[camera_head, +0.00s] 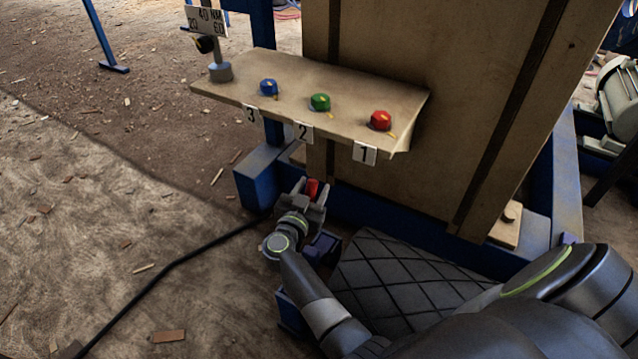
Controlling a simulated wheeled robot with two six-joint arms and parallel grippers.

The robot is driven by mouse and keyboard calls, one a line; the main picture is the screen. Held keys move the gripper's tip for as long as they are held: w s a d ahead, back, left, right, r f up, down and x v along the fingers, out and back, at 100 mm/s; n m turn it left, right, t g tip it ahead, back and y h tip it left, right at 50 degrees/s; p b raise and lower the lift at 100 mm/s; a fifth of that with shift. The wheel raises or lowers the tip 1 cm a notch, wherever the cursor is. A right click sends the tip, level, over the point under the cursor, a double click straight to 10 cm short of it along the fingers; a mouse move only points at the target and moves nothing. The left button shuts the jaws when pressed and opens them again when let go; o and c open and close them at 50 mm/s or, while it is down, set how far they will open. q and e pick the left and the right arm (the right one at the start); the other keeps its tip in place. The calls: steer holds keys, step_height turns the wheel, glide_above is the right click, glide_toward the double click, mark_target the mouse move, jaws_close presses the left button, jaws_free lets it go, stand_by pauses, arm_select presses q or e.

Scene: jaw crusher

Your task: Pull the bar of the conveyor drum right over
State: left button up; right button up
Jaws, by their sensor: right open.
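The dark drum (400,285) with a diamond pattern lies at lower centre, partly covered by my right arm. A small red piece (312,188), perhaps the end of the bar, shows at my right gripper (308,192). The rest of a bar cannot be made out. My right gripper is open, with its fingers pointing away from me beside the red piece. It appears between or just behind the fingers, and I cannot tell whether they touch it. My left gripper is not in view.
Above the gripper juts a wooden shelf (330,92) with blue, green and red knobs and number tags. A blue frame (400,205) runs behind the drum, below a tall wooden panel (440,90). A black cable (185,262) crosses the open dirt floor at left.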

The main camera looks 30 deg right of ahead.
steer(key=shift+w+d, duration=0.3)
jaws_close()
steer(key=shift+r, duration=0.1)
